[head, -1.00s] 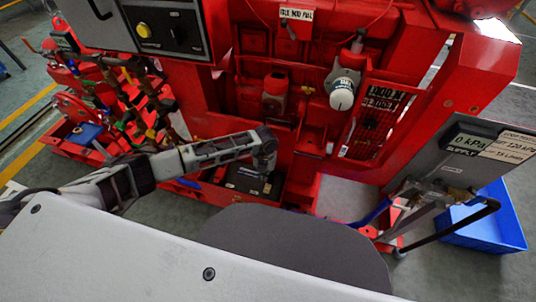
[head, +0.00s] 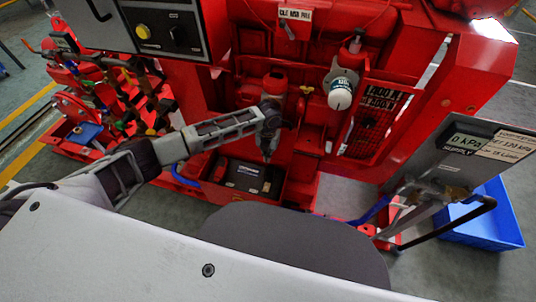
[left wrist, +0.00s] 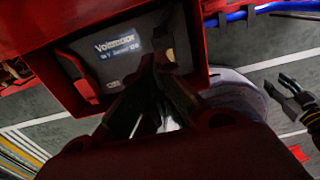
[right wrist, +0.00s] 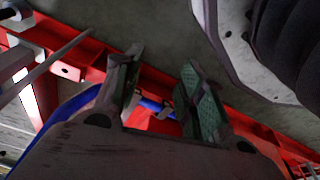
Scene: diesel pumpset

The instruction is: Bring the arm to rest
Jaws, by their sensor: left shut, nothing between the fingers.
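My left arm comes in from the left in the head view. Its gripper (head: 267,157) points down over the black battery (head: 247,179) in its red tray (head: 284,203), apart from it as far as I can tell. In the left wrist view, the shut, empty fingers (left wrist: 152,98) show dark in front of the battery (left wrist: 112,55), whose label faces the camera. My right gripper (right wrist: 160,95) is open in the right wrist view, with nothing between its two green-padded fingers. The right arm does not show in the head view.
The red pumpset (head: 310,130) stands close ahead, with a white-and-blue filter (head: 340,92) and a grille (head: 368,120). A grey gauge panel (head: 455,160) and a blue bin (head: 485,225) are at the right. Red valve manifolds (head: 110,90) stand at the left.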

